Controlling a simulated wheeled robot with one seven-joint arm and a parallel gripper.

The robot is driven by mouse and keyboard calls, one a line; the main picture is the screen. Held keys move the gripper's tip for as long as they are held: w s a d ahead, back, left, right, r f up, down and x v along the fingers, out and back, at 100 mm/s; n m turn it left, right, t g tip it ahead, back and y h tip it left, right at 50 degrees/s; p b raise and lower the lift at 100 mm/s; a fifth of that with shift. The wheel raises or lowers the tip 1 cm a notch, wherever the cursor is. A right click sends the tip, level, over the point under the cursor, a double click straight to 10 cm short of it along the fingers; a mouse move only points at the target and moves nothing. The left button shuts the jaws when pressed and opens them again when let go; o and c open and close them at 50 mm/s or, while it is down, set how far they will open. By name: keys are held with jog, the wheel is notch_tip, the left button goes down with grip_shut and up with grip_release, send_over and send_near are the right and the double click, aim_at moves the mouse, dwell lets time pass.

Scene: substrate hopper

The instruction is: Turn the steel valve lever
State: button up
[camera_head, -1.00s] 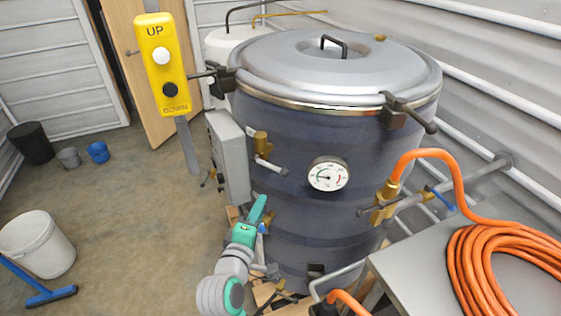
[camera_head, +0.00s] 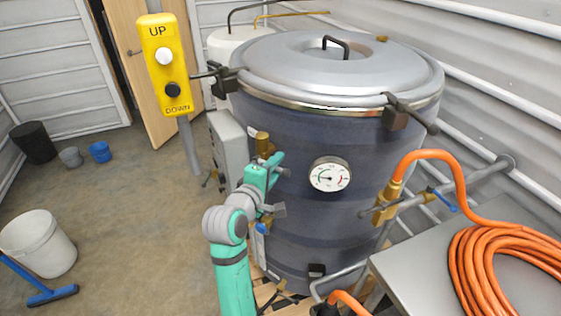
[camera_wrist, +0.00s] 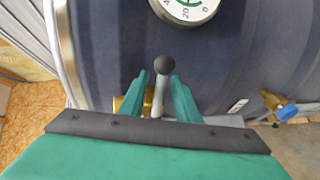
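The steel valve lever (camera_head: 284,172) sits on a brass valve (camera_head: 263,143) at the front of the dark blue vat, left of the dial gauge. In the head view my gripper (camera_head: 274,160) is at the valve and covers part of the lever. The brass valve body (camera_wrist: 128,104) shows behind the left finger.
The dial gauge (camera_head: 329,174) is close to the right. A grey box (camera_head: 229,147) stands left of the valve. A lower valve with a blue handle (camera_wrist: 287,111) is nearby. An orange hose (camera_head: 459,175) and metal table (camera_head: 405,268) are at right.

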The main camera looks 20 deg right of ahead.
jog(key=x, duration=0.3)
jog(key=shift+w+d, duration=0.1)
jog(key=shift+d, duration=0.1)
jog(key=shift+a, duration=0.25)
jog(key=shift+c, duration=1.1)
grip_shut()
